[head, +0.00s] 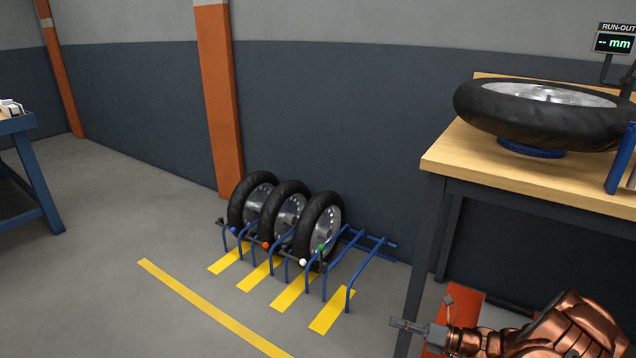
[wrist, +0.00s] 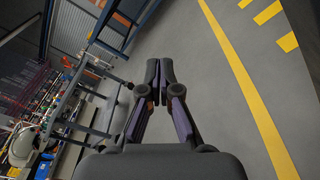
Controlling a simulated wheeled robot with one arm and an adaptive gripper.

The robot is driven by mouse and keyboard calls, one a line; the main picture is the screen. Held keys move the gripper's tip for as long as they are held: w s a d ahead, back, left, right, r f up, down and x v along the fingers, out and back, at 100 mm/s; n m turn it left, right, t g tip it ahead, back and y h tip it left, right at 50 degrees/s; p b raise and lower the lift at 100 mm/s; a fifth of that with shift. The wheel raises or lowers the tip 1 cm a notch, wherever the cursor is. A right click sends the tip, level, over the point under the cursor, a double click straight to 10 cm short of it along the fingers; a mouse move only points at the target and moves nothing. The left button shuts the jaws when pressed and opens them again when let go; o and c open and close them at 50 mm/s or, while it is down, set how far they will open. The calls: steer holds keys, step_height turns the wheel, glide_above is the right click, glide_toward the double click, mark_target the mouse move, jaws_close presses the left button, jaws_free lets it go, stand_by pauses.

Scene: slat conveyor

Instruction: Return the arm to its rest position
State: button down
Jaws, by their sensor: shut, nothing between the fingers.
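My gripper (wrist: 160,72) is shut and empty in the wrist view, its two dark fingertips together above the bare grey floor. In the head view my gripper (head: 407,325) shows small at the bottom right, at the end of my copper-coloured arm, pointing left. It is beside and below the wooden-topped workbench (head: 431,163), apart from the wheel rack. Much of my arm is cut off by the bottom edge of the head view.
A blue rack (head: 378,250) on the floor holds three tyred wheels (head: 289,213). Another wheel (head: 540,112) lies flat on the workbench. A blue table (head: 36,172) stands at the far left. Yellow floor lines (head: 200,305) cross open floor left of my gripper.

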steer(key=s+a+r+n+g+p, duration=0.35)
steer(key=a+r+n, duration=0.2)
steer(key=r, duration=0.45)
steer(key=s+a+r+n+g+p, duration=0.35)
steer(key=a+r+n, duration=0.2)
steer(key=r, duration=0.45)
steer(key=s+a+r+n+g+h+p, duration=0.4)
steer(key=s+r+n+p, duration=0.35)
steer(key=s+r, duration=0.45)
steer(key=s+d+r+n+g+h+p, duration=0.1)
steer(key=s+r+n+h+p, duration=0.4)
steer(key=s+r+n+p, duration=0.45)
steer(key=s+d+r+n+t+h+p, duration=0.2)
steer(key=s+d+r+n+h+p, duration=0.3)
steer(key=s+d+r, duration=0.5)
steer(key=shift+s+d+r+t+h+p, duration=0.3)
steer(key=shift+s+r+h+p, duration=0.4)
steer(key=shift+h+p, duration=0.15)
steer(key=shift+d, duration=0.1)
